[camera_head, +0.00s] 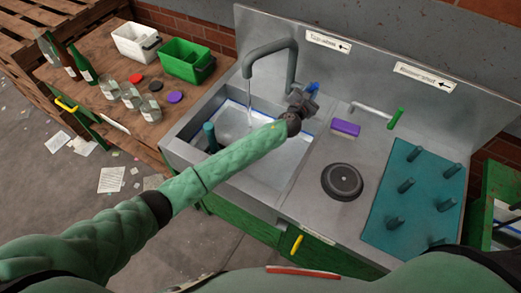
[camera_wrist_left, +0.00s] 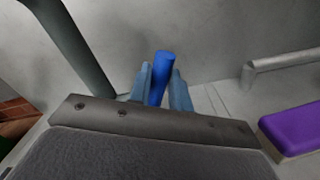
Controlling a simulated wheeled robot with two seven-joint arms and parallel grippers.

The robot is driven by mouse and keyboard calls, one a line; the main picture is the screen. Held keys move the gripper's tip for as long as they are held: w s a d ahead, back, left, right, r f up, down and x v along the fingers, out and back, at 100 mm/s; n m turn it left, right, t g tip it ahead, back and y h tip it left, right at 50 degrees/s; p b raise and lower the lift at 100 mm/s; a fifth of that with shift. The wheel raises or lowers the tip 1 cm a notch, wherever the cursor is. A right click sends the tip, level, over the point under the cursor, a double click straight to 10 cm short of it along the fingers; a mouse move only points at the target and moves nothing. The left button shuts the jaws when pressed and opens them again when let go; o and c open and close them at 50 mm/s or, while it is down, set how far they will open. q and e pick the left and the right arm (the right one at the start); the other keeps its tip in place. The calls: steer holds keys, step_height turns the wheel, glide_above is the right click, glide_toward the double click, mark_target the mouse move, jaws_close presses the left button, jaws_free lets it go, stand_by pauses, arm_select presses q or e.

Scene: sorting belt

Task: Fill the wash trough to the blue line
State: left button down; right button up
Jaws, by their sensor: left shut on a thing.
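The wash trough (camera_head: 262,185) is a steel basin in the counter. A blue line (camera_head: 233,103) runs along its inside wall. A thin stream of water (camera_head: 248,97) falls into it from the grey curved faucet (camera_head: 270,48). Pale water seems to cover the bottom; my arm hides part of the basin, so I cannot tell the level exactly. My left gripper (camera_head: 308,96) reaches across the trough and is shut on the blue tap handle (camera_wrist_left: 162,72), which stands between its fingers in the left wrist view. My right gripper is not in view.
A teal peg mat (camera_head: 413,196) lies farther right. Bottles, glasses, a white bin and a green bin (camera_head: 187,60) stand on the left wooden table.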

arm_select(q)
steer(key=shift+f, duration=0.25)
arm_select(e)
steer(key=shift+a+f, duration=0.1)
